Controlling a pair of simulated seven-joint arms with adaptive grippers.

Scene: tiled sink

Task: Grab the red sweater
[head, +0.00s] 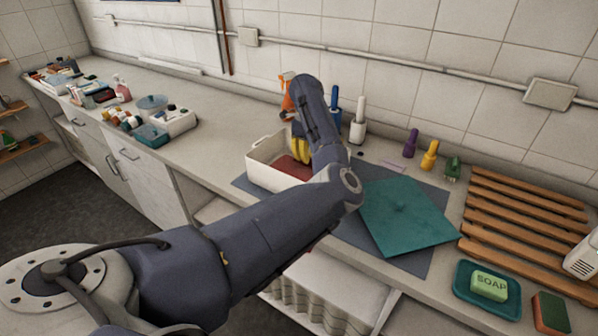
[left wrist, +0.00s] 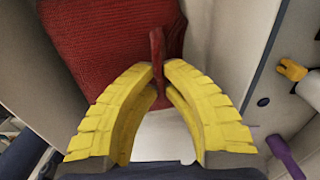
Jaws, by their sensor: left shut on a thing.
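The red sweater (left wrist: 110,40) lies in a white bin and fills the upper part of the left wrist view. In the head view a patch of red sweater (head: 294,167) shows inside the white bin (head: 262,178). My left gripper (left wrist: 158,82) has yellow fingers and is shut on a raised red fold of the sweater. In the head view my left gripper (head: 300,148) is over the bin's right side, partly hidden by my own arm. My right gripper is not in view.
A teal cloth (head: 405,215) lies on a grey mat right of the bin. A wooden rack (head: 525,225), a soap dish (head: 488,290) and a sponge (head: 550,313) are at the right. Bottles stand along the wall. Clutter (head: 165,122) covers the counter at left.

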